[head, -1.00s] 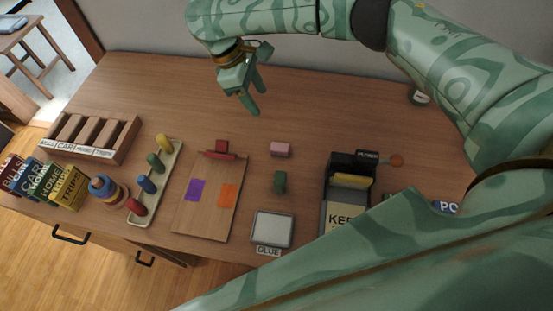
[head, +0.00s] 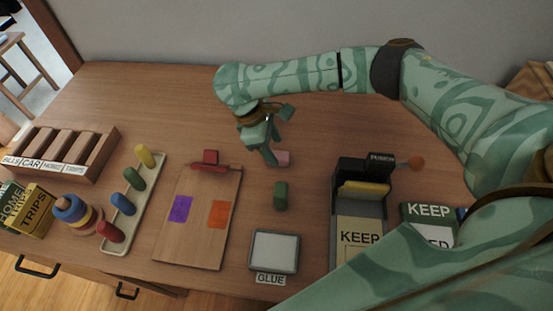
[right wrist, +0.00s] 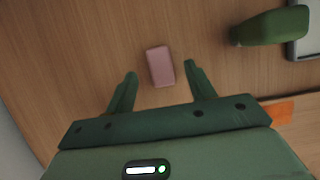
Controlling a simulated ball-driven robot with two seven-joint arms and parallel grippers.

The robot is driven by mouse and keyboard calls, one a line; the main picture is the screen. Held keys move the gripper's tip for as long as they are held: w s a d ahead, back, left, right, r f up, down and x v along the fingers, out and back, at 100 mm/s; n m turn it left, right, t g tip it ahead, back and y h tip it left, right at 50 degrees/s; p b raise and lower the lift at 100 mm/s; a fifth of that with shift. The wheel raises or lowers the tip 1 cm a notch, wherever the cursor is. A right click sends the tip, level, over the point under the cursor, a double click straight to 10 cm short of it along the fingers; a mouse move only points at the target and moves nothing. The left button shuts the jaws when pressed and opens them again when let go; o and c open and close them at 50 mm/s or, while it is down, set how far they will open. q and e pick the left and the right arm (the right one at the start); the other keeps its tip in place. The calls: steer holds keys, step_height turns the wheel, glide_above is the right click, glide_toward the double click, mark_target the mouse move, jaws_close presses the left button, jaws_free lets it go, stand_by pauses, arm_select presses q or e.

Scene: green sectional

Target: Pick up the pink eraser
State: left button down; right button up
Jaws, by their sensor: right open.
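The pink eraser (head: 283,158) is a small block lying on the wooden desk, partly hidden by my right gripper in the head view. In the right wrist view the eraser (right wrist: 160,66) lies ahead of and roughly between the two fingertips, touching neither as far as I can see. My right gripper (head: 271,156) is open and empty, pointing down beside the eraser; its spread fingers (right wrist: 161,72) show in the right wrist view. My left gripper is not in view.
The glue tray (head: 274,252) is in front, and a dark box (head: 345,207) is to the right.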

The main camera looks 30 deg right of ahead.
mark_target(278, 155)
steer(key=b+x, duration=0.1)
steer(key=x, duration=0.2)
steer(key=shift+w+f+b, duration=0.1)
steer(key=shift+f+b, duration=0.2)
steer(key=shift+f, duration=0.15)
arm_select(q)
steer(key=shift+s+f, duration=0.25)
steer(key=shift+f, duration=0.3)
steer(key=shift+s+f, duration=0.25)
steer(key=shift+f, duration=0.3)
arm_select(e)
steer(key=shift+r, duration=0.2)
steer(key=c, duration=1.1)
steer(key=shift+o, duration=0.2)
